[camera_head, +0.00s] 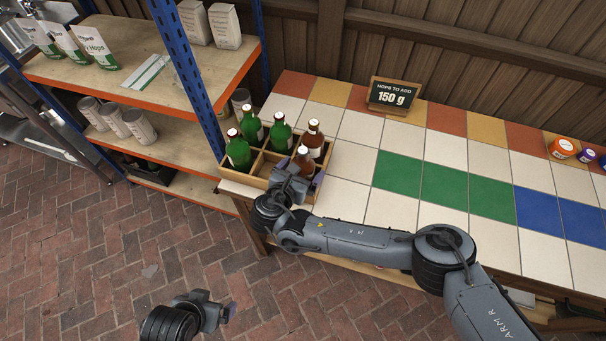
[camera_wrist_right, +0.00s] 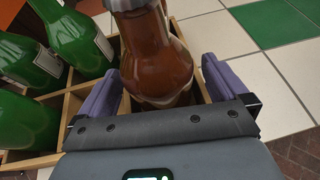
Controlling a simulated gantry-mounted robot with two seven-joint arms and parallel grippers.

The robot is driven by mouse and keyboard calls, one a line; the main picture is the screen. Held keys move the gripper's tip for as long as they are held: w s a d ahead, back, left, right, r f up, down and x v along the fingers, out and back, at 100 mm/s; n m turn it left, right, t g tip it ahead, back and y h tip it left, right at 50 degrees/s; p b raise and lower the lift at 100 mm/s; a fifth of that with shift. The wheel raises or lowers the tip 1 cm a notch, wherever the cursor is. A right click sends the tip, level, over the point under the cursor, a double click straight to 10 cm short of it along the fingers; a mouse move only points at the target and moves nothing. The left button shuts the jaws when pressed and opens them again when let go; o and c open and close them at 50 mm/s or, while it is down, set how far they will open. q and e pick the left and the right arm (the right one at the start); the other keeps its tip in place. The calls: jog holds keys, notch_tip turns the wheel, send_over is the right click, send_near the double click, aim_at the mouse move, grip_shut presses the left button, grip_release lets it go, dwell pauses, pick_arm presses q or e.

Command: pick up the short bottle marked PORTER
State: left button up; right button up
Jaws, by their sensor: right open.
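A wooden crate (camera_head: 228,173) with dividers stands at the left end of the tiled counter and holds green and brown bottles. My right gripper (camera_head: 303,176) is at the crate's front right, open around the near brown bottle (camera_head: 302,158). In the right wrist view that brown bottle (camera_wrist_right: 157,62) stands between the two purple fingers, with a gap visible at the right finger; its lower part is hidden. Another brown bottle (camera_head: 313,140) stands just behind it. No PORTER marking is readable. My left gripper (camera_head: 221,311) is low over the brick floor, its jaw opening unclear.
Green bottles (camera_head: 238,151) fill neighbouring crate cells, close to my right gripper's left side. A blue shelf post (camera_head: 190,80) rises left of the crate. A sign (camera_head: 394,95) reads 150 g. The counter right of the crate is mostly clear.

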jog(key=shift+w+d+f, duration=0.2)
jog(key=shift+w, duration=0.1)
jog(key=shift+r, duration=0.1)
jog(key=c, duration=1.5)
